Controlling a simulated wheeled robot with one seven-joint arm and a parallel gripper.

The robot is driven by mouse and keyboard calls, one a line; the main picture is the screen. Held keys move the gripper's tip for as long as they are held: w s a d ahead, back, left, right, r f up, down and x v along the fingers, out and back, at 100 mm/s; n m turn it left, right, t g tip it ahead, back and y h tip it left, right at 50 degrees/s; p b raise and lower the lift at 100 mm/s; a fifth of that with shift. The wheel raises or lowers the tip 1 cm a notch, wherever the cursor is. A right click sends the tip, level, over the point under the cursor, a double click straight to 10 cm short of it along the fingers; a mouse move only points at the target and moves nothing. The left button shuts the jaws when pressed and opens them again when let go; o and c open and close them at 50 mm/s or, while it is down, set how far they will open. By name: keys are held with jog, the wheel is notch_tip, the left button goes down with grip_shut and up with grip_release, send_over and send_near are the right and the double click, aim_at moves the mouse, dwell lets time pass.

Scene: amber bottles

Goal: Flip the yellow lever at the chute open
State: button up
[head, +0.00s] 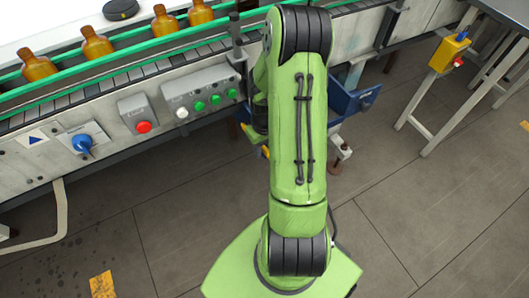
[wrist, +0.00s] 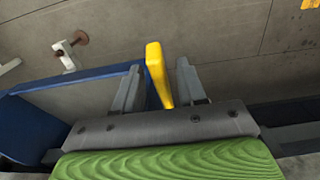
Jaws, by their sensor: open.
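The yellow lever (wrist: 157,72) stands up between the two grey fingers of my gripper (wrist: 159,67) in the wrist view. The fingers are open, one on each side of the lever, with a narrow gap showing on both sides. The lever's lower end runs down behind the gripper's grey body. The blue chute (wrist: 38,128) lies to the left of the lever, and part of it also shows in the head view (head: 362,98), behind my arm.
A conveyor with several amber bottles (head: 97,45) runs along the back left. Its side panel carries a red button (head: 143,127), a blue knob (head: 82,143) and a button box (head: 200,96). A table with a yellow box (head: 449,52) stands at the right. The floor between is clear.

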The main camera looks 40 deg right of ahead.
jog(key=shift+f, duration=0.85)
jog(key=shift+c, duration=0.3)
grip_shut()
jog(key=r+g+p, duration=0.1)
jog(key=p, duration=0.1)
jog(key=w+r+p, duration=0.1)
jog(key=r+p, duration=0.1)
jog(key=shift+d+g, duration=0.1)
jog(key=shift+g, duration=0.3)
jog(key=shift+w+d+r+g+y+p, duration=0.2)
jog(key=shift+w+r+g+y+p, duration=0.25)
jog(key=shift+p, duration=0.25)
